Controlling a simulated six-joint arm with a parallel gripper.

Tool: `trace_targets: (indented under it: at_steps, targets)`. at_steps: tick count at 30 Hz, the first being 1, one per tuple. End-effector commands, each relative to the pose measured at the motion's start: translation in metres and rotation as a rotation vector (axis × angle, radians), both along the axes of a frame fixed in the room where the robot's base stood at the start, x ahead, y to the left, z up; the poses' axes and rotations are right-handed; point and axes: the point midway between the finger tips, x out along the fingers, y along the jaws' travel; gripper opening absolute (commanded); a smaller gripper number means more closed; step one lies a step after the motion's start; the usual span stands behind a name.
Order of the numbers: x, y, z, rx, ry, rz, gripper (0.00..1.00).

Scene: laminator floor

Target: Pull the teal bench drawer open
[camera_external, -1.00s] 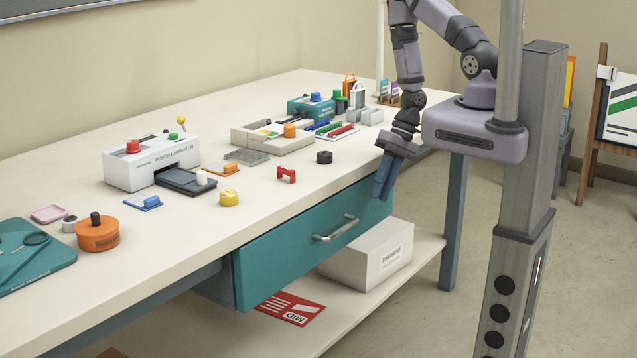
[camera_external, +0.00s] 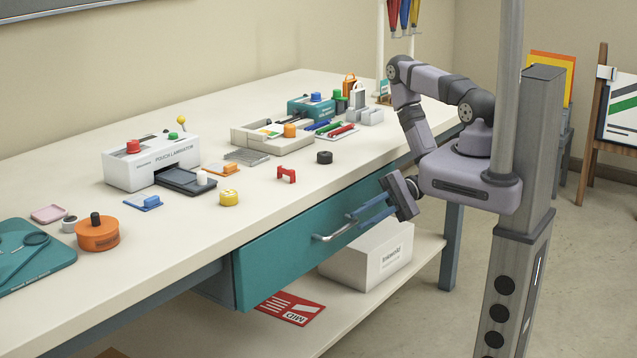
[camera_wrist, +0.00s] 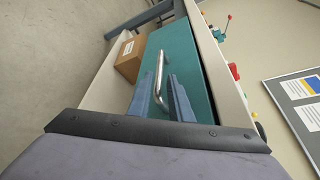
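The teal bench drawer (camera_external: 285,254) sits under the white tabletop, its front close to the table edge and showing no visible opening. Its silver bar handle (camera_external: 331,230) stands out from the front. My gripper (camera_external: 356,219) reaches the handle's right end from the right, roughly level with it. In the wrist view, the two blue fingers of my gripper (camera_wrist: 159,77) are apart, with the handle (camera_wrist: 160,68) running through the gap between them and passing close to one finger. Whether a finger touches the bar I cannot tell. The teal drawer front (camera_wrist: 192,75) lies beyond.
A lower shelf (camera_external: 424,246) holds a white box (camera_external: 366,256) and a red card (camera_external: 290,308) below the drawer. The pouch laminator (camera_external: 150,162) and several small items stand on the tabletop (camera_external: 262,206). The floor in front of the drawer is open.

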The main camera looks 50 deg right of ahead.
Motion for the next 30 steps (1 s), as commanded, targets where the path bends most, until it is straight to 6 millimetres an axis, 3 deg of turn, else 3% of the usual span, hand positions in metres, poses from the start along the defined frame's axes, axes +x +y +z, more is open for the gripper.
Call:
trace_targets:
  at_steps: [30]
  targets:
    - [0.021,0.064,-0.015,-0.003,-0.002,0.003,0.19]
